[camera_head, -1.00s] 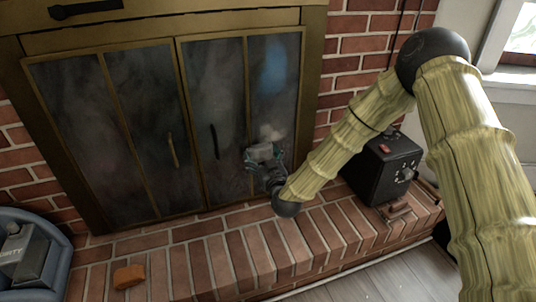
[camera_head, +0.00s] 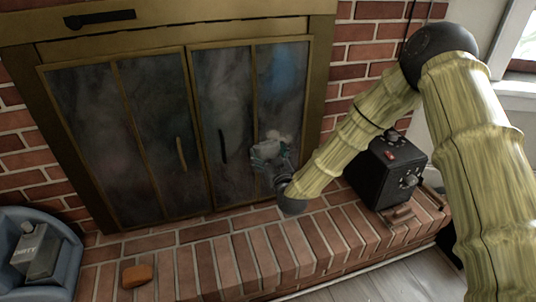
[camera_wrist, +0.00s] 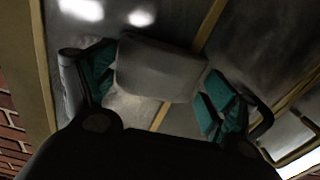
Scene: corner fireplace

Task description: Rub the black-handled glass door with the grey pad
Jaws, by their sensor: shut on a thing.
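The glass door with the black handle (camera_head: 222,146) is the right one of two brass-framed fireplace doors, and its glass (camera_head: 284,97) looks smoky. A bluish patch shows high on its right pane. My gripper (camera_head: 268,160) is at the lower part of that right pane. In the wrist view my gripper (camera_wrist: 160,92) is shut on the grey pad (camera_wrist: 158,68), with teal finger pads on both sides of it. The pad is in front of the glass; I cannot tell if it touches. The left door (camera_head: 128,130) has a brass-coloured handle.
A black box with knobs (camera_head: 388,168) stands on the brick hearth (camera_head: 215,255) at right, below my arm. An orange-brown block (camera_head: 137,275) lies on the hearth at left. A blue tub (camera_head: 68,262) holds a grey container marked "DIRTY" (camera_head: 38,256).

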